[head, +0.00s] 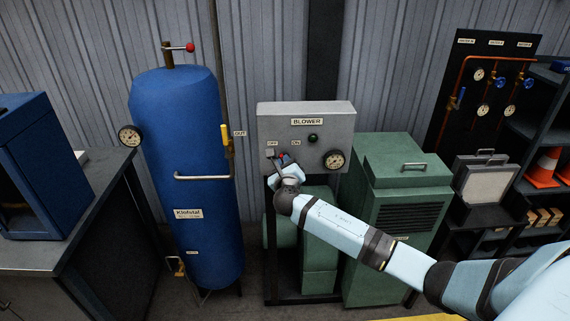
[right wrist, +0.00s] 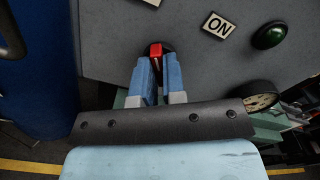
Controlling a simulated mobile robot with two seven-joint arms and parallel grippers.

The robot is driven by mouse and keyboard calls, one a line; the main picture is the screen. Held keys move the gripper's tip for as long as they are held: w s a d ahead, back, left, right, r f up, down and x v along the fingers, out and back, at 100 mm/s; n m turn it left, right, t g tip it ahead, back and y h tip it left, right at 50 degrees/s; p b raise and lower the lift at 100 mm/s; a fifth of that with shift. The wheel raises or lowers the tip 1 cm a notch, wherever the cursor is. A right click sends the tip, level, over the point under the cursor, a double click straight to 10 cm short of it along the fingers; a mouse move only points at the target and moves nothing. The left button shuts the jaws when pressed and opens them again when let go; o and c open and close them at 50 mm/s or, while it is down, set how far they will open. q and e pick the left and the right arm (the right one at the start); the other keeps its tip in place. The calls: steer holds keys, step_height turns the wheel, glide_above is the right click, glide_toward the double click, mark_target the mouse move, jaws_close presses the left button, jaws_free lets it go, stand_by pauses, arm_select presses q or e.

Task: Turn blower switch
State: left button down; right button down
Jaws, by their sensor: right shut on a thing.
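The grey blower panel (head: 315,122) carries a BLOWER label, OFF and ON labels, a dark green lamp (head: 313,137) and a round gauge (head: 334,160). The blower switch has a red tip, which shows in the right wrist view (right wrist: 156,49) at the ends of my gripper fingers. My right gripper (head: 280,159) reaches the panel below the OFF and ON labels. In the right wrist view, its two blue fingers (right wrist: 160,75) are shut around the switch, hiding most of it. My left gripper is not in view.
A tall blue tank (head: 195,130) with a handle and gauge stands left of the panel. A green cabinet (head: 400,190) stands right of it. A dark bench (head: 75,215) is at far left, and shelves with orange cones (head: 545,165) are at far right.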

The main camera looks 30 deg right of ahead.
steer(key=shift+m+b, duration=1.55)
steer(key=shift+m, duration=5.95)
steer(key=c, duration=1.2)
jaws_free()
